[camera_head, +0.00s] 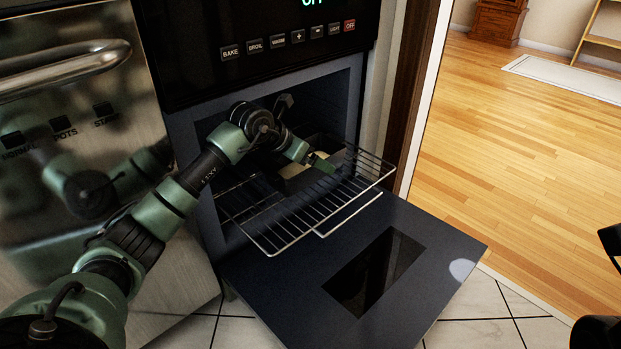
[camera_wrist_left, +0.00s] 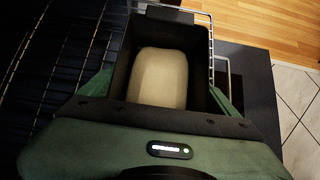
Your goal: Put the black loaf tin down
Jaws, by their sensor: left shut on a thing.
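The black loaf tin (camera_head: 333,147) is in the mouth of the open oven, above or on the pulled-out wire rack (camera_head: 268,236); I cannot tell whether it touches the wires. It looks about level and holds a pale loaf (camera_wrist_left: 158,76). In the left wrist view the tin's dark end wall (camera_wrist_left: 160,33) points away from me. My left gripper (camera_head: 312,162) is shut on the tin, with green fingers on both sides of it. Part of the tin is hidden behind the gripper and wrist. My right gripper is not clearly seen.
The oven door (camera_head: 430,262) hangs open below the rack. The oven's control panel (camera_head: 290,42) is above my arm, and a steel appliance front (camera_head: 60,225) is on the left. The front part of the rack is bare. Open wooden floor (camera_head: 520,150) lies to the right.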

